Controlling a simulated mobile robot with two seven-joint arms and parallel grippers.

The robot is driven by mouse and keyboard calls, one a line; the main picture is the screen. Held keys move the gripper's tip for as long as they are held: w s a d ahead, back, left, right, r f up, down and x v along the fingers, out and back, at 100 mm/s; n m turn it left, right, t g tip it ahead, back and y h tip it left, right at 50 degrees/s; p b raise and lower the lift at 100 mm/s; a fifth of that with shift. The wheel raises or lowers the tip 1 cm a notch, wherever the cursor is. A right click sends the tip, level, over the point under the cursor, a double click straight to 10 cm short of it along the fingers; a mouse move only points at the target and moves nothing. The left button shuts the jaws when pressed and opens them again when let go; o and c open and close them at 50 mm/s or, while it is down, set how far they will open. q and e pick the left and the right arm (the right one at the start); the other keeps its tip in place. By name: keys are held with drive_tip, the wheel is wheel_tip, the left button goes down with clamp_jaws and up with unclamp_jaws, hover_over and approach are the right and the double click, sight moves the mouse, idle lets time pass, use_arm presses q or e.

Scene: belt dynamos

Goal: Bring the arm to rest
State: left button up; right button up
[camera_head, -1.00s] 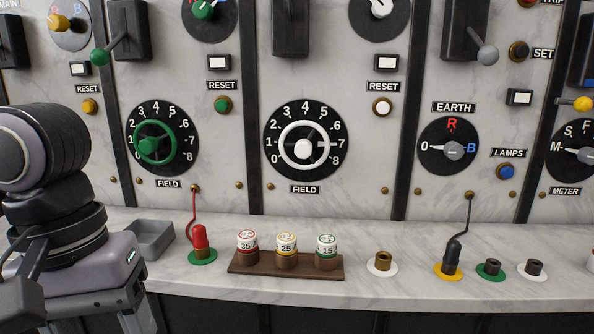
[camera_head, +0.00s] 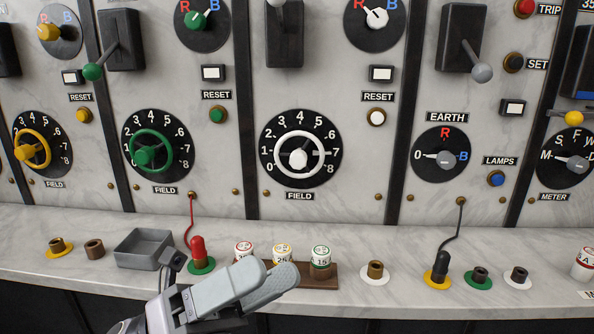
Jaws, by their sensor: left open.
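My left gripper (camera_head: 271,276) comes in from the lower left, in front of the marble ledge (camera_head: 345,300). Its two grey fingers point right and look close together from this angle. They are open, and I see nothing held between them. The fingers overlap the lower front of the wooden rack (camera_head: 330,285) in the picture. The rack holds three labelled fuses: a red-marked one (camera_head: 243,249), a yellow-marked one (camera_head: 281,252) and a green-marked one (camera_head: 320,254). I cannot tell how far the fingers are from the rack. My right gripper is not in view.
A grey tray (camera_head: 124,253) stands left of the red plug (camera_head: 198,250), which sits on a green ring. A black plug (camera_head: 441,265) sits on a yellow ring. Several sockets line the ledge. The marble panel behind carries field handwheels (camera_head: 300,159), levers and knobs.

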use_arm(q)
drive_tip(key=w+a+f+n+t+y+p, duration=0.1)
drive_tip(key=w+a+f+n+t+y, duration=0.35)
drive_tip(key=f+n+t+y, duration=0.75)
drive_tip(key=w+a+f+n+t+y+p, duration=0.25)
drive_tip(key=a+f+n+t+y, duration=0.2)
drive_tip(key=n, duration=1.35)
drive_tip(key=s+a+f+n+g+y, duration=0.3)
drive_tip(key=s+f+n, duration=0.2)
drive_tip(key=f, duration=0.5)
drive_tip(key=s+a+f+n+g+y, duration=0.3)
drive_tip(key=s+f, duration=0.5)
drive_tip(key=f, duration=0.3)
drive_tip(key=a+n+g+p, duration=0.1)
drive_tip(key=n, duration=0.1)
drive_tip(key=shift+s+a+f+n, duration=0.2)
drive_tip(key=shift+s+f+n, duration=0.05)
drive_tip(key=shift+f+n, duration=0.05)
drive_tip(key=shift+o, duration=0.4)
drive_tip(key=shift+g+y, duration=0.25)
drive_tip(key=shift+w+r, duration=0.1)
